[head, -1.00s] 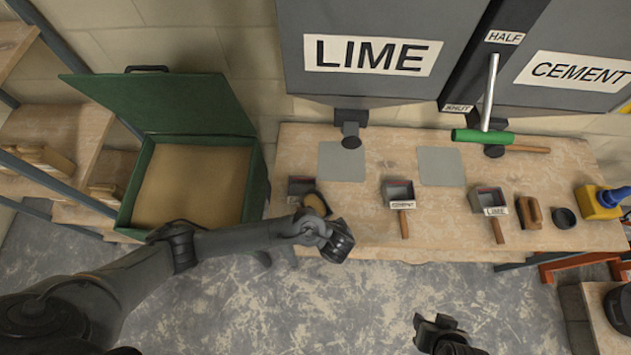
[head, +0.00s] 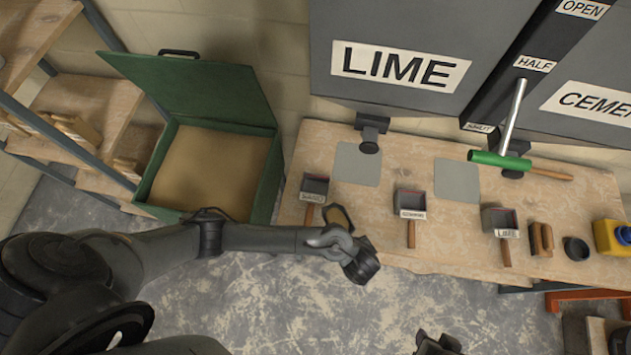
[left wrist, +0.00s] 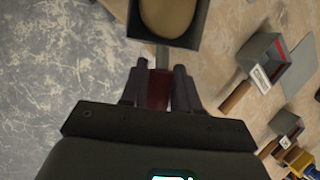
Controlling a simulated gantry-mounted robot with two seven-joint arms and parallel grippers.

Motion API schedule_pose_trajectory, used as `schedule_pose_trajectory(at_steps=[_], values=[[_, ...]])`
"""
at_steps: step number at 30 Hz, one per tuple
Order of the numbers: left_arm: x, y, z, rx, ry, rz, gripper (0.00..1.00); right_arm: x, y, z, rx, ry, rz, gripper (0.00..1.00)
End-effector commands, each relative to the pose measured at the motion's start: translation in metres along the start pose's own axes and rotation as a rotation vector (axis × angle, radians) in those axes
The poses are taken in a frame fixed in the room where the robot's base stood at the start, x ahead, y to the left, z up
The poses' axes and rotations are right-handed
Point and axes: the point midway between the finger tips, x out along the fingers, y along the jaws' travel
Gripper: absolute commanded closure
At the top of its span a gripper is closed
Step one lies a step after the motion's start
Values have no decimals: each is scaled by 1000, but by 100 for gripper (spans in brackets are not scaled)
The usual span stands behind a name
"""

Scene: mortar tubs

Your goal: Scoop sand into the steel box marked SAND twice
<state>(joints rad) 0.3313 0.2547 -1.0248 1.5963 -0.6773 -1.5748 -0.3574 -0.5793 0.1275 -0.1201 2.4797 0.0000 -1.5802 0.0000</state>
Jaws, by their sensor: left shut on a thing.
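The steel box marked SAND (head: 315,187) stands at the left end of the wooden bench, its wooden handle toward me. Its fill cannot be made out. My left gripper (head: 364,268) is off the bench's front edge. In the left wrist view the gripper (left wrist: 160,85) is shut on the dark red handle of a dark scoop (left wrist: 133,22), which holds a rounded load of sand (left wrist: 168,16). In the head view the scoop (head: 341,218) is just right of and nearer than the SAND box. My right gripper (head: 438,345) is cut off by the bottom edge.
A green bin of sand (head: 210,170) stands open at left, lid raised. Boxes marked CEMENT (head: 411,205) and LIME (head: 500,222) stand farther right on the bench (head: 400,160).

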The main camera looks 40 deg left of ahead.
Motion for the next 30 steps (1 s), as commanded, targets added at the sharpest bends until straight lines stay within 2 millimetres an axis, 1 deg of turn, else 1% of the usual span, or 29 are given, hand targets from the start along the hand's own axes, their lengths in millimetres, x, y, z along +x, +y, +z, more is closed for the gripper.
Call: schedule_pose_trajectory(at_steps=[1, 30], values=[[-5, -1, 5, -4, 12, 1, 100, -7, 0, -2, 1, 0, 0, 57], [-22, -9, 53, -47, 248, 18, 100, -65, 0, -21, 9, 0, -8, 57]])
